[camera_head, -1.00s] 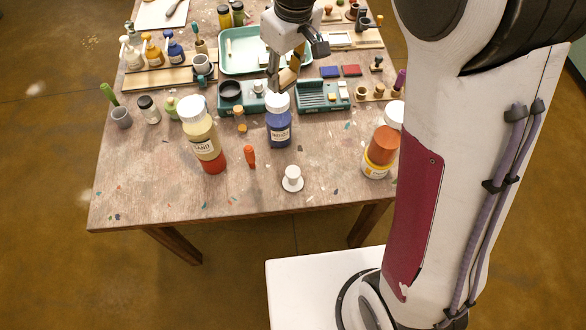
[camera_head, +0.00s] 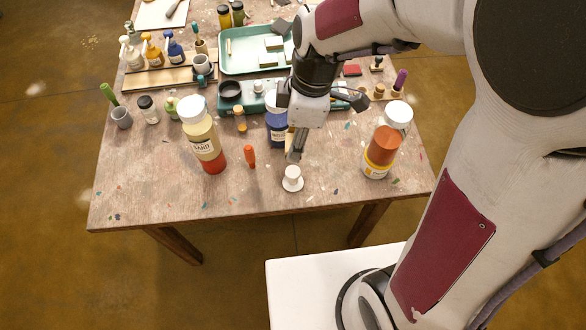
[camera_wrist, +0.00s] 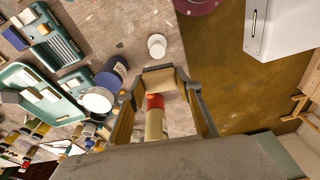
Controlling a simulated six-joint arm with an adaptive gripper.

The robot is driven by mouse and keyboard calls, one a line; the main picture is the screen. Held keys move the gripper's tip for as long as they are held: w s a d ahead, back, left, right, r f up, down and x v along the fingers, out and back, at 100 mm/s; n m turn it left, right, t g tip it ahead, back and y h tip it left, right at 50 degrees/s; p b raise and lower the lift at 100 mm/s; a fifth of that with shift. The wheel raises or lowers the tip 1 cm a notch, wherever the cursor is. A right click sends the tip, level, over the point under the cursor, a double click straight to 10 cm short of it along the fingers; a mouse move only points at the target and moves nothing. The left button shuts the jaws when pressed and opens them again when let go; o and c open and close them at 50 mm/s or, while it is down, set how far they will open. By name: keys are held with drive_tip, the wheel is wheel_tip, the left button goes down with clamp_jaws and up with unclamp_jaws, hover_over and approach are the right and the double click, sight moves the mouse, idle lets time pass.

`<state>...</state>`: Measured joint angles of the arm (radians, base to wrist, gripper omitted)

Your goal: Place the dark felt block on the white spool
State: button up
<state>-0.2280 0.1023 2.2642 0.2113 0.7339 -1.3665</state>
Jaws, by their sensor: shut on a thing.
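The white spool (camera_head: 292,179) stands upright near the front edge of the table. It also shows in the wrist view (camera_wrist: 157,46), just beyond the held block. My gripper (camera_head: 295,152) points down, a little above and behind the spool in the head view. In the wrist view my gripper (camera_wrist: 161,84) is shut on a block (camera_wrist: 158,78), whose visible face is tan. In the head view the block is mostly hidden by the fingers. The block appears apart from the spool.
A blue bottle (camera_head: 277,134) stands close behind my gripper. An orange-and-white bottle (camera_head: 381,152) stands to the right. The table (camera_head: 330,197) is clear around the spool.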

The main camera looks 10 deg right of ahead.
drive_tip(key=shift+w+n, duration=0.15)
drive_tip(key=shift+n, duration=0.55)
drive_tip(key=shift+f, duration=0.1)
hover_over(292, 171)
drive_tip(key=shift+d+f, duration=0.15)
drive_tip(key=shift+f, duration=1.35)
drive_tip(key=shift+d+f, duration=0.1)
drive_tip(key=shift+f, duration=1.4)
drive_tip(key=shift+f, duration=1.9)
drive_tip(key=shift+f, duration=0.1)
drive_tip(key=o, duration=0.9)
drive_tip(key=shift+o, duration=0.2)
